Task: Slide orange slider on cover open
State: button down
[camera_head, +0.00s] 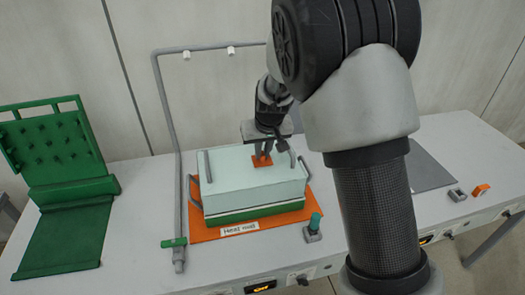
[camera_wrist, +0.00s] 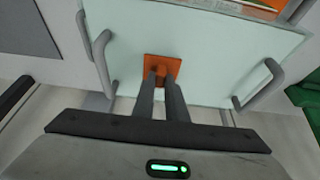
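The cover (camera_head: 225,170) is a pale, light-green box lid with grey handles, sitting on a green base (camera_head: 255,212). The orange slider (camera_head: 262,161) is a small square piece with a raised knob on the cover's top. It also shows in the wrist view (camera_wrist: 175,66), near the middle of the cover (camera_wrist: 215,60). My gripper (camera_head: 263,153) points down at the slider from above. In the wrist view its two fingers (camera_wrist: 161,76) are close together, with orange between and beyond their tips. They appear shut on the slider's knob, though the fingers hide part of the contact.
An orange mat (camera_head: 205,235) with a label lies under the box. A grey pipe frame with a green valve handle (camera_head: 173,242) stands at its left. A green pegged rack (camera_head: 55,150) is far left. A small teal-topped switch (camera_head: 313,225) sits front right.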

aim_at(242, 162)
jog(key=a, duration=0.2)
jog(key=s+a, duration=0.1)
jog(key=a, duration=0.1)
jog(key=a+p, duration=0.1)
jog(key=a, duration=0.1)
jog(key=shift+s, duration=0.4)
jog(key=c, duration=1.8)
grip_release()
jog(key=shift+o, duration=0.2)
jog(key=v, duration=1.7)
jog(key=shift+s+r+p, duration=0.15)
jog(key=shift+r+p, duration=0.05)
jog(key=shift+p, duration=0.15)
